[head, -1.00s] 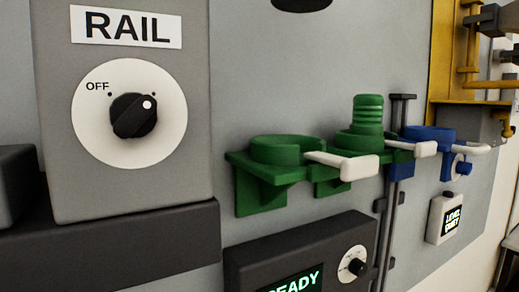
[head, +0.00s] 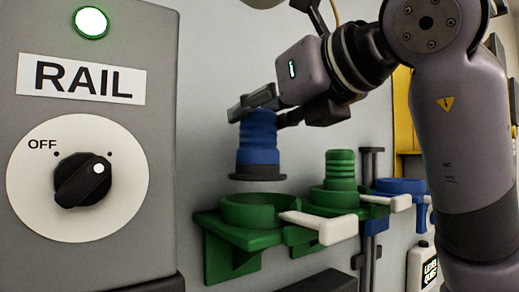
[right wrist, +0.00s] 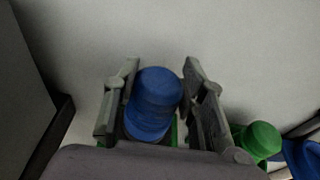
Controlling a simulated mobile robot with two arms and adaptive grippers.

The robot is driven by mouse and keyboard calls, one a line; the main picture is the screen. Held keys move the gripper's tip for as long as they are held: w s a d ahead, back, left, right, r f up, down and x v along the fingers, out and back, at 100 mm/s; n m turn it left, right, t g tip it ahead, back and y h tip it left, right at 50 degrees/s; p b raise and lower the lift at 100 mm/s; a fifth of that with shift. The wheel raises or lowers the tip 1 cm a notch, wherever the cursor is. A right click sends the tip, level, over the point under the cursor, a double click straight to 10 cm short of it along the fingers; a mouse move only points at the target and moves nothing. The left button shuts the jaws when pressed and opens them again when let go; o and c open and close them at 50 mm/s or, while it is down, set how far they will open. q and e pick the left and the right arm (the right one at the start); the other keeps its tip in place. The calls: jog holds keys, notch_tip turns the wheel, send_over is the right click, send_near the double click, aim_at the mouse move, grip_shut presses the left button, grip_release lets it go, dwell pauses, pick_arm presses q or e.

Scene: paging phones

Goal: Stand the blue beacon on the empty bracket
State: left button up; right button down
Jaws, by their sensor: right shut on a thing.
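The blue beacon (head: 257,145), a ribbed blue cylinder with a dark base, is upright in the right gripper (head: 266,112). Its base is slightly above the ring of the near green bracket (head: 252,208), with a small gap showing. That bracket holds nothing. In the right wrist view the blue beacon (right wrist: 153,102) sits between the two fingers, with bits of green behind it. A green beacon (head: 340,170) stands in the second green bracket to the right. A blue bracket (head: 400,186) is farther right and looks empty. The left gripper is not in view.
The RAIL box (head: 150,105) with an OFF knob (head: 82,180) and lit green lamp (head: 91,22) stands close on the left. White levers (head: 325,227) stick out at the front of the brackets. A dark post (head: 370,210) rises behind the green beacon.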

aim_at(270, 147)
jog(key=shift+s+d+f, duration=0.1)
jog(key=shift+f, duration=0.25)
notch_tip(270, 147, down, 3)
jog(key=shift+f, duration=0.55)
jog(key=c, duration=1.4)
grip_release()
jog(key=shift+f, duration=0.1)
jog(key=shift+c, duration=0.2)
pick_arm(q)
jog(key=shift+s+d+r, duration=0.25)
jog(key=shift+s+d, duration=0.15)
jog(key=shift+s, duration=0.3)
pick_arm(e)
jog(key=o, duration=0.4)
jog(key=shift+o, duration=0.2)
jog(key=shift+s+d, duration=0.1)
jog(key=shift+s, duration=0.1)
jog(key=b+v, duration=0.4)
jog(key=v, duration=0.7)
jog(key=shift+s+d+b, duration=0.15)
jog(key=shift+s+b, duration=0.05)
jog(key=shift+b, duration=0.1)
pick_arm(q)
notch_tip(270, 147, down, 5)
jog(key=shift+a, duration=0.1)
